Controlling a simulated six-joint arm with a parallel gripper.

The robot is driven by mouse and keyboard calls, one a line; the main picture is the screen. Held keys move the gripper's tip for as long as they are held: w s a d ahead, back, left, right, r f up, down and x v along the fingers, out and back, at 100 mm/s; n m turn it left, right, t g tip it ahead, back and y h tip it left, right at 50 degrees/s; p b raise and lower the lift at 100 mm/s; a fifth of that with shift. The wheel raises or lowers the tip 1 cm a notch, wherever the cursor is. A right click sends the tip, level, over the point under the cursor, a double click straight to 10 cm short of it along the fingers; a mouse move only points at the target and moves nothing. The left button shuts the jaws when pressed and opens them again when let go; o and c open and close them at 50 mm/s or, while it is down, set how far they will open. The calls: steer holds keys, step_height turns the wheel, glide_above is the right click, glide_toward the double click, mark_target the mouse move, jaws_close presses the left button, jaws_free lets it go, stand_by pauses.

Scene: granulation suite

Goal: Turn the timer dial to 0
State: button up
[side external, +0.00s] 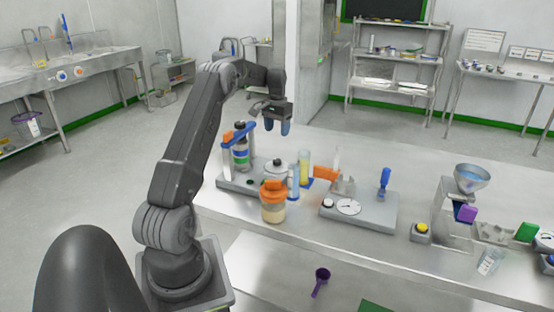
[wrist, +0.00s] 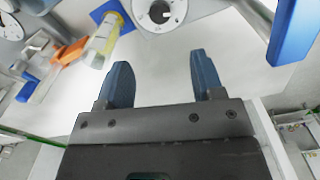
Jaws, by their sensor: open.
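A round white dial with a dark centre knob (side external: 278,165) sits on the left grey base unit (side external: 232,184). It appears to be the timer dial. In the wrist view the dial (wrist: 160,14) is at the top, cut by the frame edge, with a pale mark on its dark knob. Its numbers are too small to read. My gripper (side external: 278,129) is above the dial, apart from it, with its blue fingers pointing down. In the wrist view my gripper (wrist: 159,62) is open and empty, with its fingers spread.
An orange-lidded jar (side external: 273,206) stands in front, and a yellow cylinder (side external: 305,166) to the right. A second grey unit (side external: 375,212) has a white gauge (side external: 348,207). The bench behind the units is clear.

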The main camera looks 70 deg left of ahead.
mark_target(277, 160)
step_height(277, 160, down, 13)
steer(key=shift+r, duration=0.2)
stand_by(0.3)
